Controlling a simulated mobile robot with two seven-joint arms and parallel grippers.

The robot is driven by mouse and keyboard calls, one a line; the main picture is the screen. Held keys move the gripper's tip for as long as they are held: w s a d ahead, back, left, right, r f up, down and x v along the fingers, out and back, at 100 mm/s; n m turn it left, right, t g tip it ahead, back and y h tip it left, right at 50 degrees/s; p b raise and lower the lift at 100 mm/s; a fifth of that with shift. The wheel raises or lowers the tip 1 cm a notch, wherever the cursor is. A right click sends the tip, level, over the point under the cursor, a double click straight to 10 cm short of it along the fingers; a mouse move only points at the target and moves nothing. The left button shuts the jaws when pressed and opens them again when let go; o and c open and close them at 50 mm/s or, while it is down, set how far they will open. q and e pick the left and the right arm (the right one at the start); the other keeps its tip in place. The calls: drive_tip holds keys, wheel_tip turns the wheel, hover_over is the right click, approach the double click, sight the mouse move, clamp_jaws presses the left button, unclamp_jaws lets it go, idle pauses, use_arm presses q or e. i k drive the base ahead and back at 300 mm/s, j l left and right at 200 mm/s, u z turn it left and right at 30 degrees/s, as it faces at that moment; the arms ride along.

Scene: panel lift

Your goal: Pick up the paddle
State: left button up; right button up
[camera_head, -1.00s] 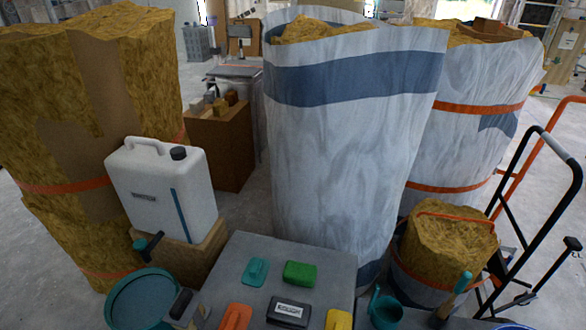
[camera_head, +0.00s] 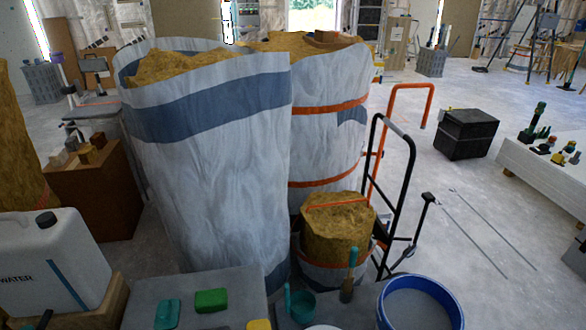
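I cannot tell for sure which thing is the paddle. A brush-like tool with a teal handle (camera_head: 351,262) stands upright by the small yellow wool roll. A black-headed rod (camera_head: 424,204) leans beside the hand truck, its lower part reaching toward the blue bucket. Two thin rods (camera_head: 473,232) lie on the floor at the right. Neither of my grippers is in the head view.
A grey table (camera_head: 235,283) with green and teal blocks is at the bottom. A blue bucket (camera_head: 421,303) stands right of it. Large wrapped rolls (camera_head: 215,170) and a black-orange hand truck (camera_head: 392,190) stand behind. A black box (camera_head: 466,134) and a white table (camera_head: 545,178) are at right.

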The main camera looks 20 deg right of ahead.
sight(347, 283)
drive_tip(key=z, duration=1.2)
